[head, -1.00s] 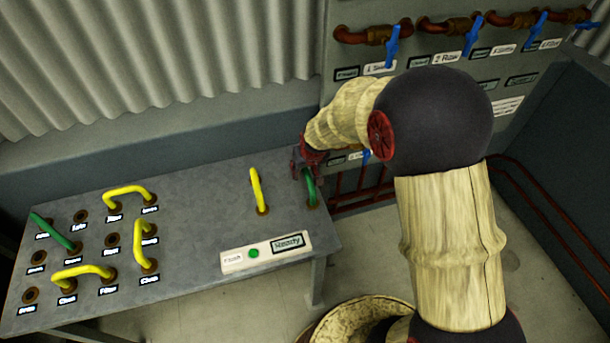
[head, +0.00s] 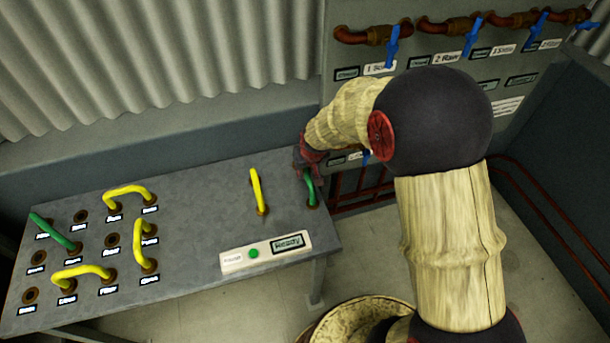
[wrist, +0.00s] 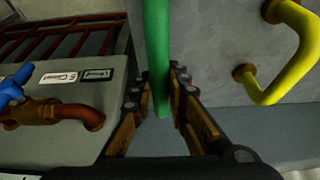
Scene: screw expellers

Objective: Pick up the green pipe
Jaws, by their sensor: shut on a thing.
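A green pipe (head: 311,188) stands at the right edge of the grey table (head: 200,217) in the head view, its lower end at a brown socket there. My gripper (head: 308,168) is at the pipe's upper part, shut on it. In the wrist view the green pipe (wrist: 157,60) runs down between the two fingers of my gripper (wrist: 160,98). The fingers hide part of the pipe in the head view. Another green pipe (head: 56,233) lies at the table's left side, joined to sockets.
A yellow pipe (head: 258,190) stands just left of the held pipe and also shows in the wrist view (wrist: 295,50). Several yellow pipes sit on the left half. A valve panel (head: 350,100) with blue handles rises behind. A button plate (head: 266,253) lies at the front.

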